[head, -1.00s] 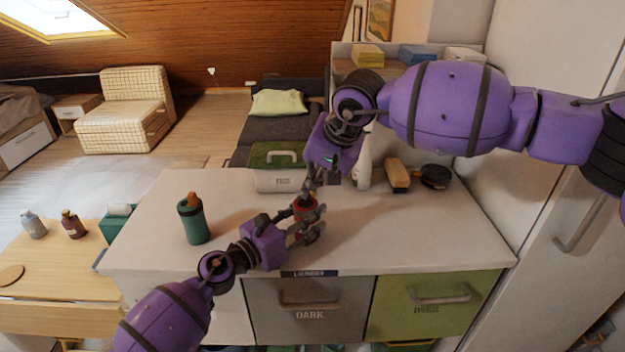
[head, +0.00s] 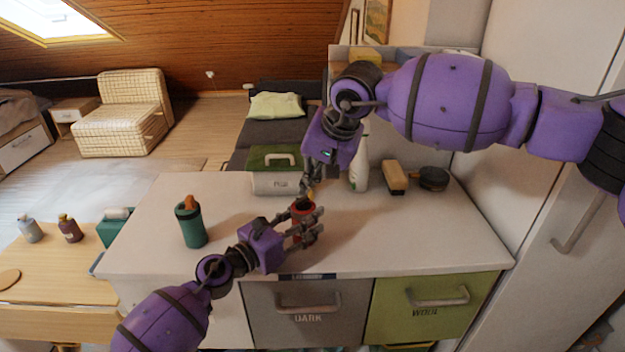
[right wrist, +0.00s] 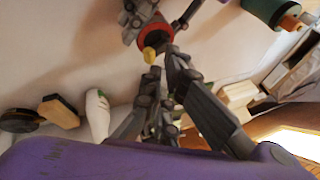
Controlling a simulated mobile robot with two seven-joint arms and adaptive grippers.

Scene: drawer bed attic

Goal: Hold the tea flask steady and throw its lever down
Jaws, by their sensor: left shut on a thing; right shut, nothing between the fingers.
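A small red flask (head: 302,211) stands on the white counter (head: 400,235). My left gripper (head: 308,227) is shut around its body from the left and front. A yellow lever shows at its top (right wrist: 150,53) in the right wrist view. My right gripper (head: 311,190) comes down from above, shut and empty, with its fingertips close to the lever; I cannot tell whether they touch it. The right wrist view also shows these fingertips (right wrist: 163,68) close by the lever. A green flask (head: 190,225) with an orange lever (head: 191,202) stands apart on the left of the counter.
Behind the grippers stands a white box with a green lid (head: 275,182). A white bottle (head: 360,170), a wooden block-like brush (head: 395,177) and a dark round item (head: 433,178) stand at the back right. The counter's right front is clear.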

